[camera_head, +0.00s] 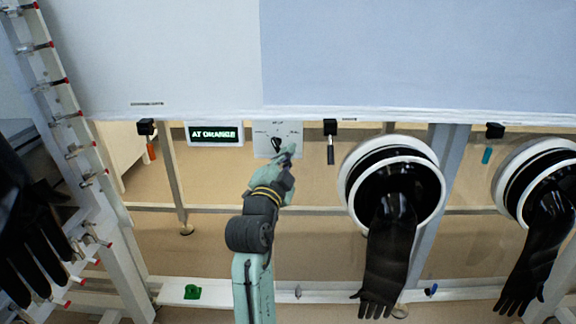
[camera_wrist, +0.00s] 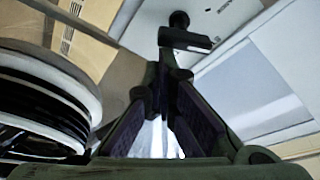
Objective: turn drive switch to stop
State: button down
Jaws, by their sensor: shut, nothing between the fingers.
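The drive switch is most likely the black rotary knob (camera_head: 276,144) on a small pale plate (camera_head: 262,148) below the white panel. The plate's lettering is too small to read. In the wrist view the knob (camera_wrist: 186,39) shows a dark bar-shaped handle standing out from the plate, just beyond my fingertips. My gripper (camera_head: 289,151) is shut and empty, close to the knob at its lower right in the head view. In the wrist view my gripper (camera_wrist: 166,66) has its fingers converging just below the handle. I cannot tell whether they touch it.
A green-lit display (camera_head: 214,134) is left of the plate. Black holders with an orange-handled tool (camera_head: 151,150) and a dark-handled tool (camera_head: 331,153) flank the area. A round glove port (camera_head: 348,185) with a hanging black glove (camera_head: 385,265) stands close on the right.

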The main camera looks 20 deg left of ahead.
jog(key=shift+a+f+m+b, duration=0.2)
jog(key=shift+m+b, duration=0.35)
jog(key=shift+m, duration=0.15)
